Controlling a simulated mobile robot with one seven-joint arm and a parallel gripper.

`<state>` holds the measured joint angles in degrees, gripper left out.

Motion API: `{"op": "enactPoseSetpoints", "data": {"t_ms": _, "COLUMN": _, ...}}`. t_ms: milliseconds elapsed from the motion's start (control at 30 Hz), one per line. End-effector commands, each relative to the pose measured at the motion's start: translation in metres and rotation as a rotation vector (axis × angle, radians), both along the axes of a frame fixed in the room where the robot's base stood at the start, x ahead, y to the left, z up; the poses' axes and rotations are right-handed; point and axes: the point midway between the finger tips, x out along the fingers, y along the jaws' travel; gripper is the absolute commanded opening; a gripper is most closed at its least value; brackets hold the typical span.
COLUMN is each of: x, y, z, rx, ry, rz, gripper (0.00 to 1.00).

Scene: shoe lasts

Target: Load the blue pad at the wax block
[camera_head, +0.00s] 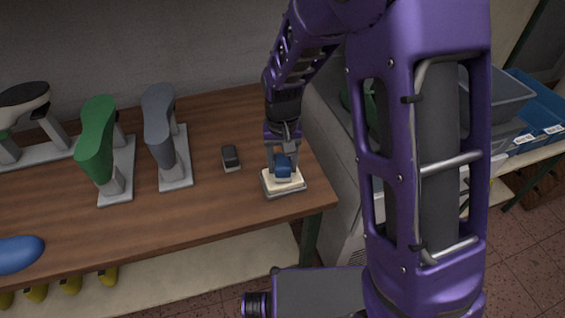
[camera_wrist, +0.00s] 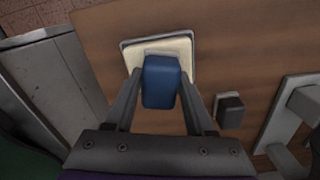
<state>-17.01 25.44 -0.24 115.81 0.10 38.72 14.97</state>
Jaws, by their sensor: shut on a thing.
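The blue pad (camera_head: 283,166) is held between the fingers of my gripper (camera_head: 283,160). It also shows in the wrist view (camera_wrist: 161,82), between the two fingertips (camera_wrist: 161,80). The wax block (camera_head: 284,181) is a cream slab on a grey tray near the right end of the wooden bench. In the wrist view the wax block (camera_wrist: 183,46) lies right behind the pad. The pad is over the wax block; I cannot tell whether they touch. My gripper is shut on the pad and points down.
A small dark block (camera_head: 230,157) sits left of the wax, also in the wrist view (camera_wrist: 230,109). Grey (camera_head: 160,125) and green (camera_head: 97,140) shoe lasts stand on stands further left. A blue last (camera_head: 18,254) is at the front left. Grey bins (camera_head: 492,95) are at right.

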Motion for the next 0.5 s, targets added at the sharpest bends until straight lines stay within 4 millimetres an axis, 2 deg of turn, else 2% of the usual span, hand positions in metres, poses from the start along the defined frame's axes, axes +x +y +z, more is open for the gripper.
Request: {"op": "enactPoseSetpoints", "data": {"t_ms": 500, "x": 0.0, "y": 0.0, "z": -0.0069, "rx": 0.0, "ry": 0.0, "rz": 0.0, "gripper": 0.1}}
